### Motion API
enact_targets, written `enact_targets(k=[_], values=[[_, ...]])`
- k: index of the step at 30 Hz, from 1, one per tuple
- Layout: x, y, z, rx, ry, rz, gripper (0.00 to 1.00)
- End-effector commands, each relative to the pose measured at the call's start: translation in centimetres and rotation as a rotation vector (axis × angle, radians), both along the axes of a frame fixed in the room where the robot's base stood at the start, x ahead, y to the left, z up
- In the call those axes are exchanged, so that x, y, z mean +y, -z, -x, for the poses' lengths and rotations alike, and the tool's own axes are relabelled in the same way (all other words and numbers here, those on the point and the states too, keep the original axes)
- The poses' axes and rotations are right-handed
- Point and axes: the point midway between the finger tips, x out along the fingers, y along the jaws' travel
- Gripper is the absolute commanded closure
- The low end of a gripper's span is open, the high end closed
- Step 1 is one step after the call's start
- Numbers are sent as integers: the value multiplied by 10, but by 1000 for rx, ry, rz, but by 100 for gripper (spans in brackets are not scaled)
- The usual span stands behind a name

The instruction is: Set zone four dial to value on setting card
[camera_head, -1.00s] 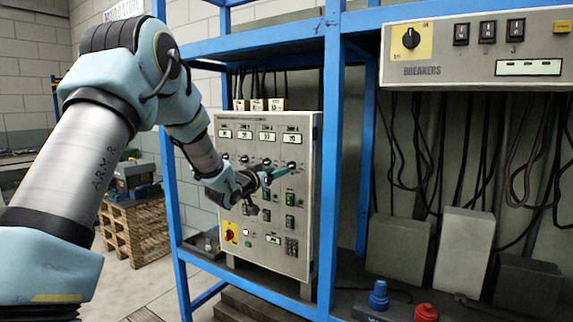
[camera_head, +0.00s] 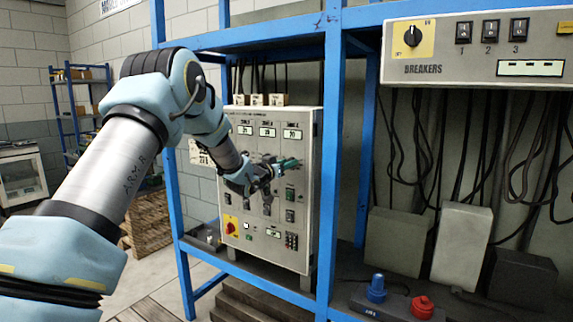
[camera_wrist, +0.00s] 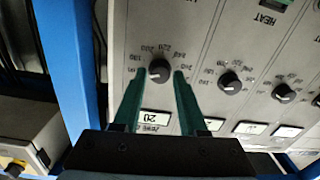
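The grey control panel (camera_head: 300,225) stands on the blue rack, with a row of small displays along its top. My gripper (camera_head: 290,163) is at the panel's right end, below the rightmost display (camera_head: 292,134). In the wrist view, a black round dial (camera_wrist: 160,70) with a printed number scale sits between the two green fingertips of my gripper (camera_wrist: 161,72). The fingers are apart, one on each side of the dial, with narrow gaps showing. The display beside this dial (camera_wrist: 155,118) seems to read 20. A white sheet with print (camera_head: 200,153) shows partly behind my arm; its text is unreadable.
More dials, such as the neighbouring one (camera_wrist: 230,82), run along the row. A blue rack post (camera_head: 330,170) stands right beside the panel. A breaker box (camera_head: 440,72) is at upper right. Blue (camera_head: 376,290) and red (camera_head: 421,307) plugs sit at lower right.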

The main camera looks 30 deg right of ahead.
Motion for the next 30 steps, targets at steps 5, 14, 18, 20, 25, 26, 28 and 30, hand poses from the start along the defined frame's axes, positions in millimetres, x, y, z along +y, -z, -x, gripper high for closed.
enact_targets(k=[5,14,18,20,25,26,28,30], values=[[0,0,0,0,0,0,80],[0,0,0,0,0,0,100],[0,0,0,0,0,0,100],[0,0,0,-2,0,-1,100],[0,2,0,-28,0,-14,100],[0,2,0,-36,0,-19,100],[0,4,0,-62,0,-33,100],[0,5,0,-96,1,-52,100]])
